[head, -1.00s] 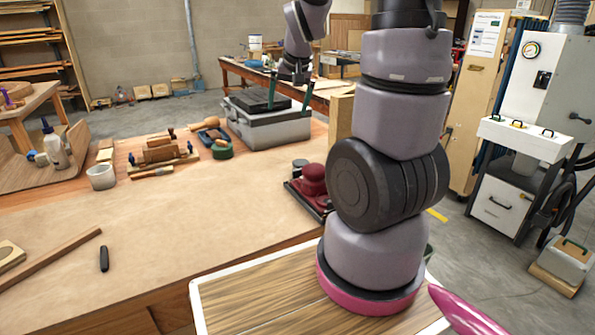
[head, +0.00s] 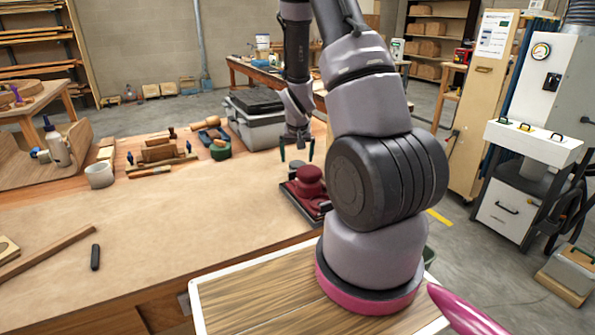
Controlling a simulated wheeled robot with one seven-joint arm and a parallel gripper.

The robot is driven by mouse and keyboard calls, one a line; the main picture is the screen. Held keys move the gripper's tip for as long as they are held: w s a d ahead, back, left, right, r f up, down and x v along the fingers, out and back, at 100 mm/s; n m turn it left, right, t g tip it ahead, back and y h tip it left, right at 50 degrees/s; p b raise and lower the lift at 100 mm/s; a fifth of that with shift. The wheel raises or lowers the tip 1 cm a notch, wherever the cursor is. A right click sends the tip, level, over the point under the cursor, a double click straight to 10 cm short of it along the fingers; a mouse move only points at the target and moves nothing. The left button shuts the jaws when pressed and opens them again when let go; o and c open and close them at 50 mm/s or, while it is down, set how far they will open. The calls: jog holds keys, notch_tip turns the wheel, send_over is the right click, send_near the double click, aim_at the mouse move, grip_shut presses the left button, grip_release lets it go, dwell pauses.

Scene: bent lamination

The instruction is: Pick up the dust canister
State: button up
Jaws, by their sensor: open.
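A dark red sander (head: 309,181) with a black base lies near the right edge of the workbench. A small dark round piece (head: 297,164) sits at its back; it looks like the dust canister, but it is small and partly hidden, so I cannot be sure. My gripper (head: 297,156) points down just above this piece. Its two dark green fingers are apart, one at each side, with nothing held between them. I cannot tell whether they touch anything.
A grey toolbox (head: 255,130) stands behind and left of my gripper. The middle of the workbench (head: 190,215) is clear.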

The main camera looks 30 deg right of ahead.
aim_at(297, 163)
jog(key=x, duration=0.5)
jog(key=shift+w+d, duration=0.1)
jog(key=shift+d, duration=0.05)
jog(key=c, duration=1)
jog(key=shift+o, duration=0.2)
jog(key=shift+r, duration=0.1)
